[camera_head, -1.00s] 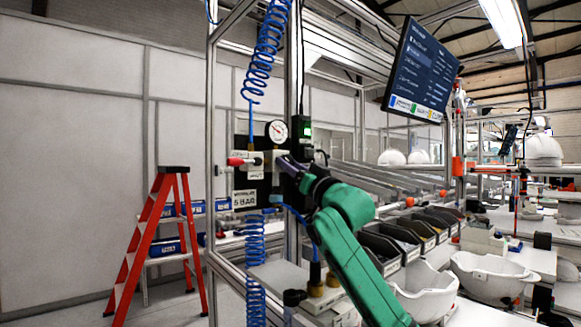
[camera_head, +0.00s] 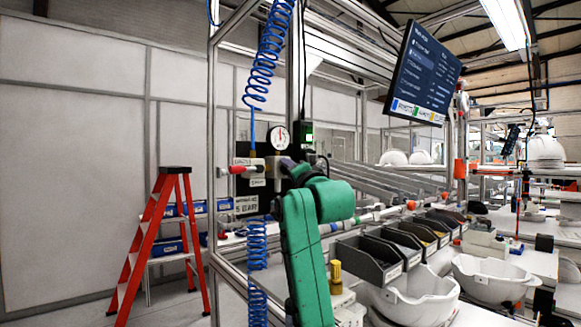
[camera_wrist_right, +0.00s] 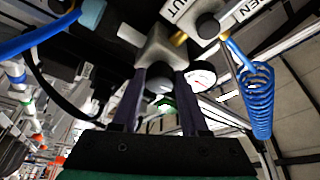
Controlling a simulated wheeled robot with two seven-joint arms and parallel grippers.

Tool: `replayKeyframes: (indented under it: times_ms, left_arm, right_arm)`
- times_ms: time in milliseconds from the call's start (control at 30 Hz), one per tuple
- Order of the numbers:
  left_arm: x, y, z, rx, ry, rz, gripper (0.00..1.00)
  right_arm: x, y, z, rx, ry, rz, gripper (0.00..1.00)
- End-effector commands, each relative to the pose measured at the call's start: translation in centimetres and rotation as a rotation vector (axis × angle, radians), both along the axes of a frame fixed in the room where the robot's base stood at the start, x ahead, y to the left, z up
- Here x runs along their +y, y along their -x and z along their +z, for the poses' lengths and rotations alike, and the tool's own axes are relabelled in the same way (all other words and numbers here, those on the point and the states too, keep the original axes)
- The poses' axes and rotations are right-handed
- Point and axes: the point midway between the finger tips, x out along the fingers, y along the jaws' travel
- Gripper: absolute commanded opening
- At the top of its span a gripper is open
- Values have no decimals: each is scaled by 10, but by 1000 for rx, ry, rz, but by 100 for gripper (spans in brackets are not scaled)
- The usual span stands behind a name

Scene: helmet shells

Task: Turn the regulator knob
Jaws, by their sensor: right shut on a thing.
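The regulator (camera_wrist_right: 156,46) shows in the right wrist view as a grey metal body, with its dark knob (camera_wrist_right: 159,82) between the two fingers of my right gripper (camera_wrist_right: 160,76). The fingers are shut on the knob. In the head view my right gripper (camera_head: 288,163) reaches the regulator from the right, and my wrist hides the knob there. The round white pressure gauge (camera_head: 277,136) sits just above; its needle points about straight up. The gauge is partly hidden in the right wrist view (camera_wrist_right: 201,75). My left gripper is out of view.
Blue coiled hoses (camera_head: 268,58) hang by the frame post. Black bins (camera_head: 366,262) and white helmet shells (camera_head: 490,277) are on the right. A red stepladder (camera_head: 150,240) stands at left.

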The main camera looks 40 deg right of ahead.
Motion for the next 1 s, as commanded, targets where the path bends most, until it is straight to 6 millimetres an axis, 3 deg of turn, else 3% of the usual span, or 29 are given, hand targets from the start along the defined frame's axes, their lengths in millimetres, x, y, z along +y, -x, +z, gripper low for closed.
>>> replayKeyframes:
  times_ms: [1000]
  left_arm:
    - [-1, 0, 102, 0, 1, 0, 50]
  right_arm:
    - [1, -1, 12, -16, -943, 0, 0]
